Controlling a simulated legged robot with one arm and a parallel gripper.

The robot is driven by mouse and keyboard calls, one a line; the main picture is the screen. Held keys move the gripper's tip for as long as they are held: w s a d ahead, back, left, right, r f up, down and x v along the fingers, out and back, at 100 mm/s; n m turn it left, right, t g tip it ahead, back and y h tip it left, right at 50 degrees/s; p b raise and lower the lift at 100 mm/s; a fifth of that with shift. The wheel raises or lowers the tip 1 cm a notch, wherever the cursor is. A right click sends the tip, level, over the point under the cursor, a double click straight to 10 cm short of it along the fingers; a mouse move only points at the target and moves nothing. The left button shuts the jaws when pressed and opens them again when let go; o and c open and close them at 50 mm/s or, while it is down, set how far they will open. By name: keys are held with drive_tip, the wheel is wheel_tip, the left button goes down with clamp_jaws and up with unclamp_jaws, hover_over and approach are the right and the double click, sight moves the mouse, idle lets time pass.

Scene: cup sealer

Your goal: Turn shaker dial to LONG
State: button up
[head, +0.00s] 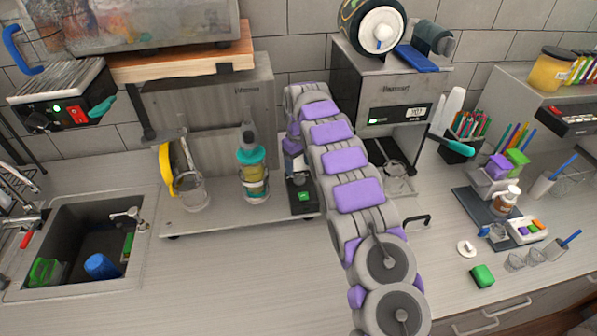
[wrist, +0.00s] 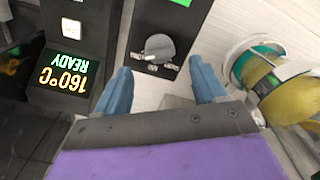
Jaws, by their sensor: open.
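The shaker dial is a grey round knob (wrist: 158,47) on a black panel in the wrist view. It lies just past and between the two blue fingertips of my gripper (wrist: 160,66). The fingers are apart, one on each side of the knob, and do not visibly grip it. The dial's labels, including LONG, cannot be read. In the head view, a dark unit with a green display (head: 303,196) stands beside my arm; the knob cannot be made out there.
A shaker bottle with a teal top (head: 252,170) stands left of the dark unit, and likely shows at the wrist view's right (wrist: 268,75). A display reading 160°C READY (wrist: 68,72) is left of the fingers. The sealer-like machine (head: 385,90) stands right of my arm.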

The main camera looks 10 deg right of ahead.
sight(299, 176)
wheel_tip(299, 176, up, 13)
drive_tip(key=p, duration=0.4)
drive_tip(key=shift+f, duration=0.2)
drive_tip(key=shift+r, duration=0.1)
idle(0.3)
drive_tip(key=s+r+m+g+b, duration=0.1)
drive_tip(key=s+r+m+b, duration=0.15)
drive_tip(key=s, duration=0.95)
drive_tip(key=s+r+m+b, duration=0.1)
drive_tip(key=s+r+b, duration=0.25)
drive_tip(key=s, duration=0.85)
drive_tip(key=s+f+m+b, duration=0.1)
drive_tip(key=s+f+b, duration=0.2)
drive_tip(key=s, duration=1.2)
drive_tip(key=s+f+m+b, duration=0.1)
drive_tip(key=s+f+b, duration=0.2)
drive_tip(key=s+f, duration=0.7)
drive_tip(key=s, duration=0.6)
drive_tip(key=shift+s+g, duration=0.3)
drive_tip(key=shift+g, duration=0.1)
